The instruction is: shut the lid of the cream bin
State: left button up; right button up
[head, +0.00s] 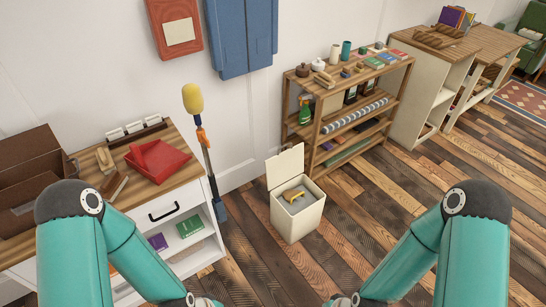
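The cream bin (295,222) stands on the plank floor near the wall, in the middle of the head view. Its lid (286,167) is open and stands up at the back of the bin, leaning slightly. Inside the open top I see something grey and a small yellow item (296,197). Both my teal arms reach down from the lower left and lower right, in front of the bin and apart from it. Their ends run out at the bottom edge, so neither gripper shows.
A white cabinet (185,215) with a wooden top and a red tray (158,160) stands at left. A yellow-headed duster (193,98) leans by the wall. A wooden shelf (332,132) with several goods stands behind right of the bin. Floor in front of the bin is clear.

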aim_at(280, 168)
jog(key=z, duration=0.15)
jog(key=i, duration=0.95)
jog(key=z, duration=1.6)
jog(key=i, duration=0.1)
jog(key=u, duration=3.25)
jog(key=k, duration=0.7)
jog(key=z, duration=0.35)
jog(key=i, duration=0.25)
jog(key=z, duration=0.05)
